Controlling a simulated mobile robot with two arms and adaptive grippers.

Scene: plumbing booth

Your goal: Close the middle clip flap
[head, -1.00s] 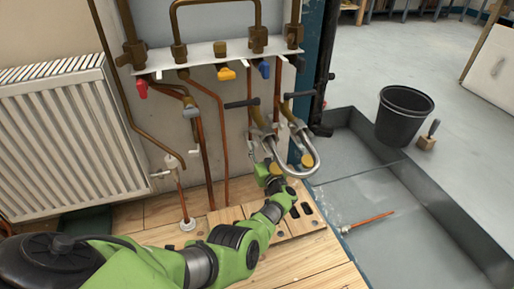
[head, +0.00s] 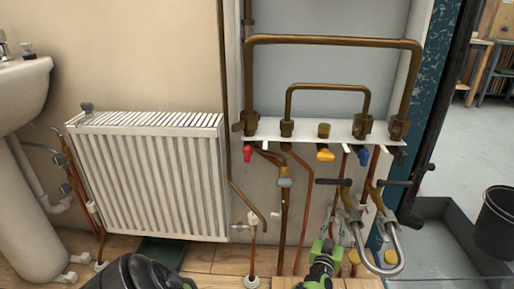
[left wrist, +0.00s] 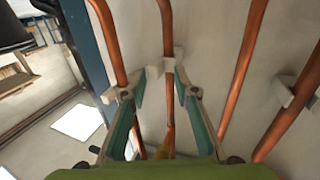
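In the left wrist view, a pale clip (left wrist: 168,65) sits at the middle copper pipe (left wrist: 167,25), with a small pale piece sticking out to its left. I cannot tell the exact angle of its flap. My left gripper (left wrist: 158,92) is open, its two fingers on either side of the middle pipe, just below the clip, with nothing held. More pale clips show at the left pipe (left wrist: 112,93) and the right pipe (left wrist: 285,92). In the head view, my left gripper (head: 328,244) is low in front of the pipes, its fingers small and unclear. My right gripper is out of view.
Curved metal hoses (head: 390,260) hang just right of my left gripper. Above is a white valve rail (head: 305,133) with coloured handles. A radiator (head: 150,175) and a basin (head: 22,90) stand left. A black bucket (head: 495,222) is at the right.

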